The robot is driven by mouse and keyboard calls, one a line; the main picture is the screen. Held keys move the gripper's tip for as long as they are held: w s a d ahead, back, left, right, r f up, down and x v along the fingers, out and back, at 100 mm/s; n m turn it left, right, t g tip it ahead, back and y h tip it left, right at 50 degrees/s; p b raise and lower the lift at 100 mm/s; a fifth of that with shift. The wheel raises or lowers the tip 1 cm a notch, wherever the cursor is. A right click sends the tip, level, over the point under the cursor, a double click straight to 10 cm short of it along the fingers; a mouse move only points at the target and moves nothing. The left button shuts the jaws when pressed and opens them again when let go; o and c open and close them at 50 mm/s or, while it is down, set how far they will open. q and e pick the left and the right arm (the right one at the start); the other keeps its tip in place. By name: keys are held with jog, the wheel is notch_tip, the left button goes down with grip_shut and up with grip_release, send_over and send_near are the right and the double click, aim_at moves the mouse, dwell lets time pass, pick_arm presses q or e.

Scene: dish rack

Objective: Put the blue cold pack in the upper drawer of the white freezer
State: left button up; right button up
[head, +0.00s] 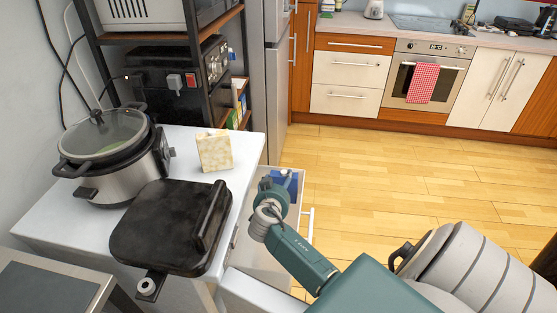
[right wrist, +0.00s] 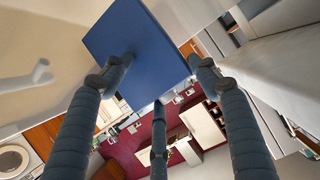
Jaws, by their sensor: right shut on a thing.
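The blue cold pack (right wrist: 135,50) is held between the fingers of my right gripper (right wrist: 157,85) in the right wrist view. In the head view only a small part of the pack (head: 287,180) shows past my right gripper (head: 274,184), which hides the rest. The white freezer (head: 188,140) has its upper drawer (head: 300,182) pulled out to the right, with the handle on its outer side. The pack is at the drawer's opening; I cannot tell whether it touches the bottom. My left gripper is out of view.
On the freezer's top stand a slow cooker (head: 118,160), a black press (head: 172,225) and a small cream-coloured block (head: 215,151). A dark shelf rack (head: 160,38) rises behind. The wooden floor (head: 400,180) to the right is clear.

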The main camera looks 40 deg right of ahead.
jog(key=shift+w+f, duration=0.1)
jog(key=shift+f, duration=0.3)
notch_tip(320, 180, down, 4)
jog(key=shift+f+b, duration=0.2)
jog(key=shift+b, duration=0.3)
jog(key=o, duration=1.7)
jog(key=shift+o, duration=1.1)
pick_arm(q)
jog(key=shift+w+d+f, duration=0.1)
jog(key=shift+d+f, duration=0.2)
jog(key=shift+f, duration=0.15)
